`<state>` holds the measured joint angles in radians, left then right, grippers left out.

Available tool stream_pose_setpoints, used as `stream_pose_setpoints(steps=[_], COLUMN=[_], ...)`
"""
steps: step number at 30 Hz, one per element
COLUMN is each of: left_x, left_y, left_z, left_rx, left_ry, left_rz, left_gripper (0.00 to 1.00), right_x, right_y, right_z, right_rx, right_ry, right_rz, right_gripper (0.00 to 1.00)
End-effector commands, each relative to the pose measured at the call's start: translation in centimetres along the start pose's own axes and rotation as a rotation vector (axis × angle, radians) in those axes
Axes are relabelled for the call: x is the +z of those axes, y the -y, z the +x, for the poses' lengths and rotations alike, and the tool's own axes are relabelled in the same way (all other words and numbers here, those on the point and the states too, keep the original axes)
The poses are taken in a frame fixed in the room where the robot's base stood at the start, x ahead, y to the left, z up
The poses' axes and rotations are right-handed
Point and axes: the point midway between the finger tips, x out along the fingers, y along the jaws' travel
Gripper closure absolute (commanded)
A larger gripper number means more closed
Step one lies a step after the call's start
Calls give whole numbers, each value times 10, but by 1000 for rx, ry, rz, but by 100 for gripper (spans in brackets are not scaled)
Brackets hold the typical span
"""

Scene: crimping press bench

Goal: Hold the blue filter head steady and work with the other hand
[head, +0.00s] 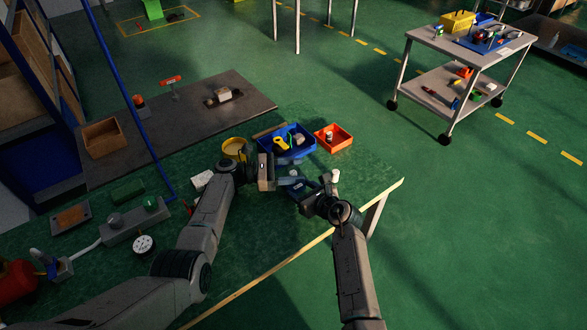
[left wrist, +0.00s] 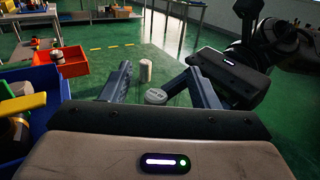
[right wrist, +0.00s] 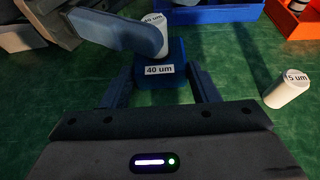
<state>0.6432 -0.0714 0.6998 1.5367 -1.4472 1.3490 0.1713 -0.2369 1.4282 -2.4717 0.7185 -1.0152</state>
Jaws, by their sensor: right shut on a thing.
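The blue filter head (right wrist: 165,92), labelled 40 um, sits between the fingers of my right gripper (head: 305,190), which is shut on it low over the green mat. A white cartridge (right wrist: 155,22) marked 40 um stands at the top of the head; how deep it sits is hidden. My left gripper (left wrist: 158,75) is open around this cartridge, with one finger crossing in front of it in the right wrist view. A second white cartridge (right wrist: 287,90), its label ending in 5 um, stands apart on the mat; it also shows in the head view (head: 335,176).
A blue bin (head: 286,152) with several parts and an orange bin (head: 334,139) lie beyond the grippers. A yellow round container (head: 234,149) is beside the blue bin. A gauge (head: 144,244) and a grey fixture (head: 122,229) are at left. The bench edge (head: 375,200) is close on the right.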

Motion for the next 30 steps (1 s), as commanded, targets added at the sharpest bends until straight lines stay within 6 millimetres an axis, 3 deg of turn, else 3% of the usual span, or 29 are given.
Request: stream_pose_setpoints(steps=[8,12,22,30], left_x=[2,3,3,2], left_y=[-1,-1,-2,-1], left_z=[0,1,-4,-46], left_rx=[0,0,1,2], left_ry=[2,3,3,1], left_rz=[3,4,5,5], left_gripper=[31,8,8,8], right_x=[0,0,0,0], right_y=[0,0,0,0], right_z=[0,0,0,0], right_rx=[0,0,0,0], right_ry=[0,-1,-1,-1], right_rz=[0,0,0,0], right_gripper=[75,75,75,75])
